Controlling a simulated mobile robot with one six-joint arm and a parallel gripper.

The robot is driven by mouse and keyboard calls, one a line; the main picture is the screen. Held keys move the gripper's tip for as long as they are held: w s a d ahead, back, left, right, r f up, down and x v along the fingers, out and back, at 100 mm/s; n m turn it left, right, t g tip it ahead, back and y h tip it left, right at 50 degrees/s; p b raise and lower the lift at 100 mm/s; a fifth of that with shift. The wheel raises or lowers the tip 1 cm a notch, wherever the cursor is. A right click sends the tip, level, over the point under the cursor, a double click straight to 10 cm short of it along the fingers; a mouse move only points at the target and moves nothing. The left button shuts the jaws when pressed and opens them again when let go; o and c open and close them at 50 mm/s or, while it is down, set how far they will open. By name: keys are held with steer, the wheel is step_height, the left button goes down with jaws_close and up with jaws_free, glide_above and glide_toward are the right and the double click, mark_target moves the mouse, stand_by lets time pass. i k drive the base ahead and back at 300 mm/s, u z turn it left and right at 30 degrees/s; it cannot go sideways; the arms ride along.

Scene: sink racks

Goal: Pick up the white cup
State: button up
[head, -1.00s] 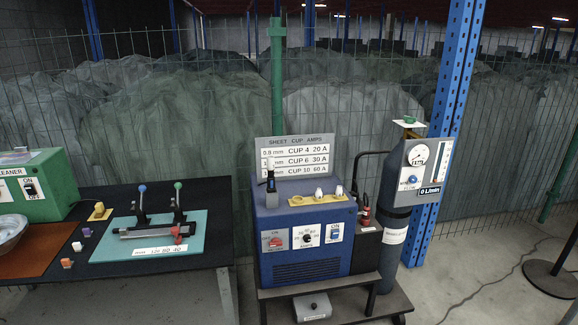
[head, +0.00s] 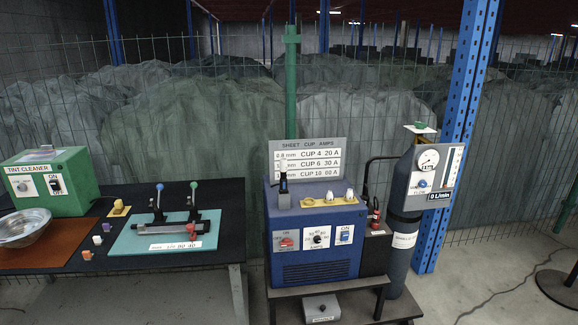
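Two small white cup-shaped pieces stand on a yellow holder (head: 313,202) on top of the blue welding machine (head: 312,265). One white piece (head: 331,197) is near the middle right of the holder, the other (head: 349,194) at its right end. A dark torch-like tool (head: 283,186) with a pale tip stands at the machine's top left. The pale tip overlaps the sign, and I cannot tell whether it is also a white cup. My gripper is not in view.
The left table holds a green cleaner box (head: 57,178), a metal bowl (head: 27,224), small cubes and a teal clamp fixture (head: 130,240). A gas cylinder (head: 402,255) stands right of the machine. A wire fence runs behind. Open floor lies at the right.

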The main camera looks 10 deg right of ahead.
mark_target(284, 167)
steer(key=u, duration=0.05)
steer(key=i, duration=0.95)
steer(key=z, duration=0.05)
